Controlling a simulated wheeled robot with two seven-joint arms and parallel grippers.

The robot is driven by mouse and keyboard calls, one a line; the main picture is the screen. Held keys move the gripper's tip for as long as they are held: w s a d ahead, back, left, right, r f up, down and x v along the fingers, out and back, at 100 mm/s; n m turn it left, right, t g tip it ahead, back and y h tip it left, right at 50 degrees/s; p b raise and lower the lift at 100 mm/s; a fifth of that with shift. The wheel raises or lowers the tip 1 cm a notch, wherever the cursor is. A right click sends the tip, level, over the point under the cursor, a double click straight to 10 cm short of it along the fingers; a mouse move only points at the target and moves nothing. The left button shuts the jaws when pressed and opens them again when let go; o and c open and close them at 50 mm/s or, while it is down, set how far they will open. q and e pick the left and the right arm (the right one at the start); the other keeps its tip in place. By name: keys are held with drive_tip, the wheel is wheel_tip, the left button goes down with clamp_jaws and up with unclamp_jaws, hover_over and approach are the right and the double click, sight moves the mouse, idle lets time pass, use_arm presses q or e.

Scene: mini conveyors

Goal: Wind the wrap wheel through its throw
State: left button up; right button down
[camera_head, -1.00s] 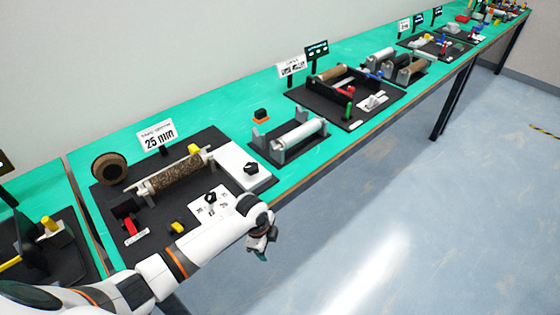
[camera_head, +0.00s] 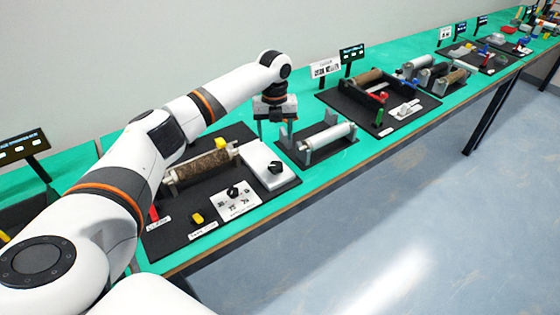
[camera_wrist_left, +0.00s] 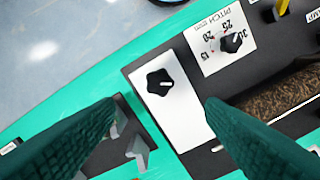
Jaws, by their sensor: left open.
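No label in view names the wrap wheel, so I cannot tell which part it is. A white box with a black lobed knob (camera_head: 275,167) stands at the right end of the nearest black board; the knob also shows in the left wrist view (camera_wrist_left: 160,82). A brown roller (camera_head: 207,167) lies left of it. A second black knob (camera_head: 233,192) sits on a pitch dial card (camera_head: 238,203). My left gripper (camera_head: 275,118) is open and empty above the back of the board, pointing down. In the left wrist view its fingers (camera_wrist_left: 160,108) straddle the white box's side, apart from the knob.
A stand with a pale roller (camera_head: 330,136) is close to the right of my left gripper. More stations line the green bench (camera_head: 330,180) to the right. Open floor (camera_head: 410,220) is in front.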

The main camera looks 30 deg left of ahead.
sight(276, 165)
use_arm(q)
wheel_tip(276, 165, down, 10)
drive_tip(key=shift+f+p, duration=0.1)
drive_tip(key=shift+p, duration=1.05)
drive_tip(key=shift+f, duration=0.75)
drive_tip(key=shift+c, duration=0.5)
drive_tip(key=c, duration=0.9)
